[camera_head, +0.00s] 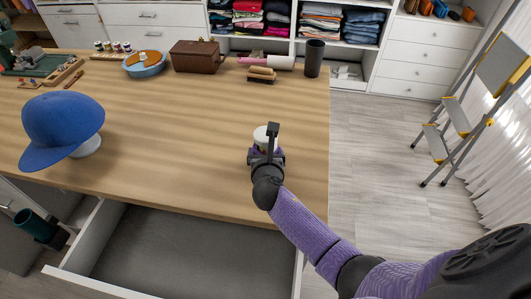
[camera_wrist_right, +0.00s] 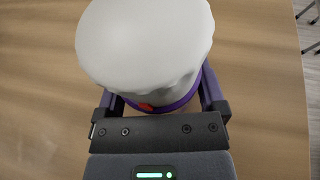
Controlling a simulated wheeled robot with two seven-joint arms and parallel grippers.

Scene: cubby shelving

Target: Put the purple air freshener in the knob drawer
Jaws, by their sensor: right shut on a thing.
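The air freshener (camera_head: 262,138) has a white rounded top and a purple lower band. It is over the wooden table near the front right edge. My right gripper (camera_head: 265,158) is shut on its lower part. In the right wrist view the white top (camera_wrist_right: 145,45) stands up between the fingers, with the purple band (camera_wrist_right: 175,102) and a small red mark below. I cannot tell whether its base touches the table. An open drawer (camera_head: 185,250) under the table's front edge looks empty; its front face and any knob are hidden. My left gripper is not in view.
A blue cap (camera_head: 62,130) on a pale stand is at the table's left. A brown basket (camera_head: 196,56), blue bowl (camera_head: 145,64), brush (camera_head: 262,75) and black cylinder (camera_head: 314,58) stand at the back. A teal cylinder (camera_head: 36,226) is left of the drawer. The table's middle is clear.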

